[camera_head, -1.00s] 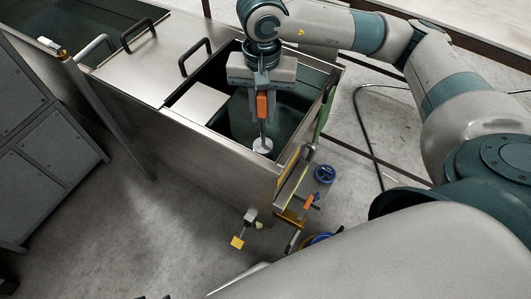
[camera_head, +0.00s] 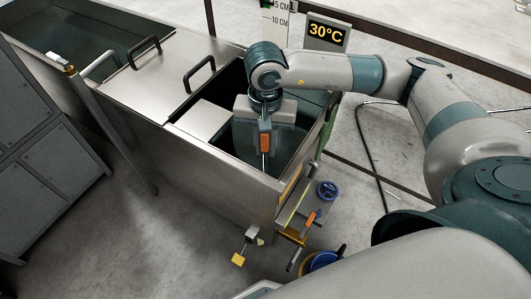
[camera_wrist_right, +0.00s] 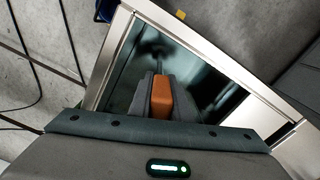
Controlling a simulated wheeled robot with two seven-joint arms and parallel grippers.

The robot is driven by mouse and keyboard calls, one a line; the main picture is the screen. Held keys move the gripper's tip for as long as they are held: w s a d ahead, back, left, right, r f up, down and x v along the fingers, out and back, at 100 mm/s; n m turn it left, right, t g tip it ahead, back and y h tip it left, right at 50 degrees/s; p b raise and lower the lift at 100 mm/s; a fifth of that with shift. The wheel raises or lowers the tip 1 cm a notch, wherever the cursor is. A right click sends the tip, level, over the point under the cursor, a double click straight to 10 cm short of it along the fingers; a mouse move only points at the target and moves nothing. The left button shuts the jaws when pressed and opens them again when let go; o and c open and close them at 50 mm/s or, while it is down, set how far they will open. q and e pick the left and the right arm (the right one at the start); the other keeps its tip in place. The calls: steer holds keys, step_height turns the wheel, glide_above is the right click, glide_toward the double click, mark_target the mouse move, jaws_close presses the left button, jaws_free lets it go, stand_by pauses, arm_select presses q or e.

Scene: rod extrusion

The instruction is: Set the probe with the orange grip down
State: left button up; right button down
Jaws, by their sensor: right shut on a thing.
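The probe's orange grip (camera_head: 265,142) is held upright between the fingers of my right gripper (camera_head: 265,135), over the open part of the metal tank (camera_head: 222,150). In the right wrist view the orange grip (camera_wrist_right: 162,96) sits between the grey fingers (camera_wrist_right: 160,92), with the dark tank interior beyond. A short metal shaft shows below the grip. The probe's lower end is hidden in the head view, and I cannot tell whether it touches anything. My left gripper is not in view.
A 30°C display (camera_head: 326,31) and a centimetre scale (camera_head: 279,14) stand behind the tank. Black handles (camera_head: 199,73) rise from the tank's lid. A valve with a blue wheel (camera_head: 327,190) and an orange-handled part (camera_head: 310,218) are by the tank's near right corner.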

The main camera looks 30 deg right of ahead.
mark_target(266, 155)
steer(key=shift+f, duration=1.95)
steer(key=c, duration=1.6)
jaws_free()
steer(key=shift+c, duration=0.2)
step_height(266, 155, up, 12)
steer(key=shift+r, duration=0.1)
